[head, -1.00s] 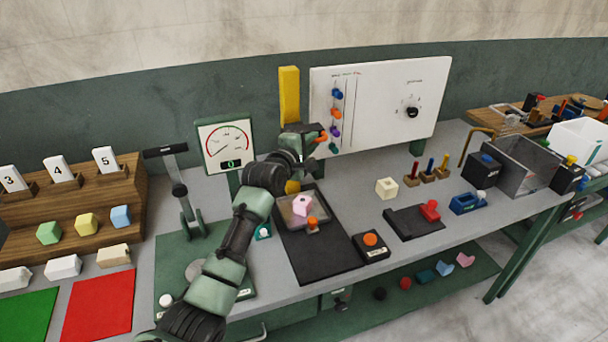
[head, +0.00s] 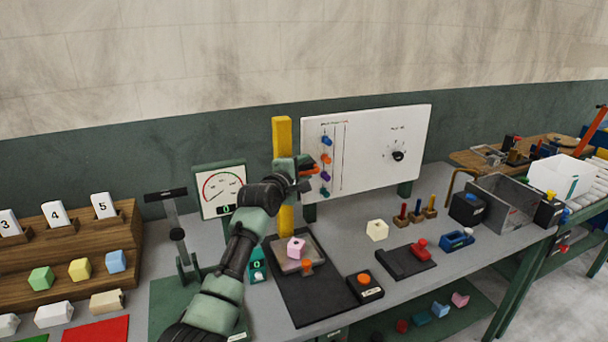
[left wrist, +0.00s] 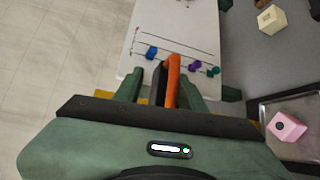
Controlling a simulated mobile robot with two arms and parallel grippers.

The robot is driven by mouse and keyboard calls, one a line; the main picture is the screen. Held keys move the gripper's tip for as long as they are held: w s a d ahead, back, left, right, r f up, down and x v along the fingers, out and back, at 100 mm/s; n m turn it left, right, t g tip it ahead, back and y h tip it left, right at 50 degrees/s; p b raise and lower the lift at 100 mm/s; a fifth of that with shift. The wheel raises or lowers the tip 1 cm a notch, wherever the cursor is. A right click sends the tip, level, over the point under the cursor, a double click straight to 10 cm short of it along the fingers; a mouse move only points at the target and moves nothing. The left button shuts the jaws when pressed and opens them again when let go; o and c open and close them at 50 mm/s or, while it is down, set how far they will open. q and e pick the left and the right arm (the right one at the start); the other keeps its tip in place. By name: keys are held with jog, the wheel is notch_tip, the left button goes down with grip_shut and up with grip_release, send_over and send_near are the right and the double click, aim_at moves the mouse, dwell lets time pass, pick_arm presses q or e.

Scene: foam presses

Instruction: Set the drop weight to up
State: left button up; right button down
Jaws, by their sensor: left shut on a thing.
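A yellow upright post (head: 281,140) stands behind a shallow grey tray (head: 312,262) that holds a pink block (head: 295,249). My left gripper (head: 300,174) is at mid-height on the post, hiding part of it. It is shut on an orange handle (head: 311,171), which I take to be the drop weight's. The left wrist view shows the orange handle (left wrist: 173,82) between the fingers (left wrist: 163,88). The body of the weight is largely hidden by the gripper. The pink block also shows in the left wrist view (left wrist: 287,127), well below. My right gripper is out of view.
A white panel (head: 375,135) with coloured sliders and a dial stands close to the right of my gripper. A gauge (head: 221,189) and a lever stand (head: 177,225) are to the left. A cream cube (head: 377,230) and an orange button box (head: 366,286) sit on the bench.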

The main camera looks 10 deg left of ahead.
pick_arm(q)
jog(key=shift+f, duration=0.1)
dwell(0.4)
jog(key=shift+s, duration=0.1)
jog(key=shift+s, duration=0.45)
jog(key=b+v, duration=0.2)
jog(key=v, duration=0.4)
jog(key=shift+s, duration=0.35)
jog(key=shift+a, duration=0.15)
